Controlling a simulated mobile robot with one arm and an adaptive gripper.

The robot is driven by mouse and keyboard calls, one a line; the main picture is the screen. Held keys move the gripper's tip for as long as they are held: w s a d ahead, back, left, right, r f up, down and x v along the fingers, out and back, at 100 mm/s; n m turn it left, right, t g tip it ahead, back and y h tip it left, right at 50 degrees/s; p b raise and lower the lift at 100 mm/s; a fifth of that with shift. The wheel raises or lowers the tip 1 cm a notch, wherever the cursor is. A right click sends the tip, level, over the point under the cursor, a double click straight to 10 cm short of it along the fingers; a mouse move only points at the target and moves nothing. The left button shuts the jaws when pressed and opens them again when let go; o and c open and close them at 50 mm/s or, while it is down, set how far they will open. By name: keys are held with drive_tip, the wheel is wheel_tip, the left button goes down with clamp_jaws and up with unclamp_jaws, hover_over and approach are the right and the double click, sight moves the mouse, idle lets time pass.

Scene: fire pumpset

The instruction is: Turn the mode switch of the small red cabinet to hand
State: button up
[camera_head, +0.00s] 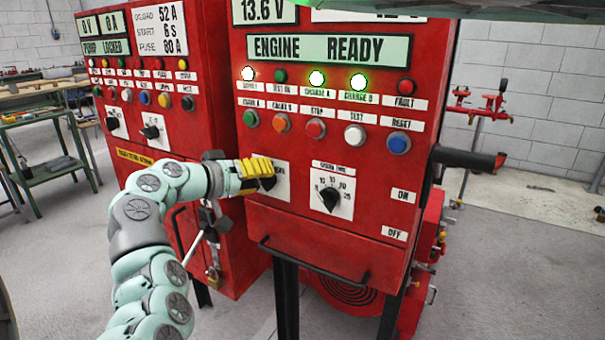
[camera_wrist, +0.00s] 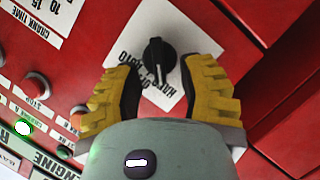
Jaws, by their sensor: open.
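The mode switch (camera_wrist: 158,55) is a black knob on a white plate (camera_wrist: 146,28) on the red cabinet (camera_head: 345,145) with the "ENGINE READY" display. In the wrist view the plate appears rotated, its lettering partly readable and partly covered by the knob; I cannot tell surely which position the knob points to. My gripper (camera_wrist: 160,70) is open, with one yellow finger on each side of the knob and a gap visible on both sides. In the head view my gripper (camera_head: 258,168) is in front of the plate (camera_head: 281,183) and hides most of the knob.
A crank time knob (camera_head: 330,198) sits right of the plate. Push buttons (camera_head: 316,128) and lit lamps (camera_head: 316,78) run above. A handle bar (camera_head: 310,270) crosses below. A second red cabinet (camera_head: 190,100) stands at left, with a padlock (camera_head: 214,280) low beside my arm.

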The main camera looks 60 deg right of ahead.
drive_tip(key=v, duration=1.1)
drive_tip(key=shift+a, duration=0.15)
drive_tip(key=shift+w, duration=0.15)
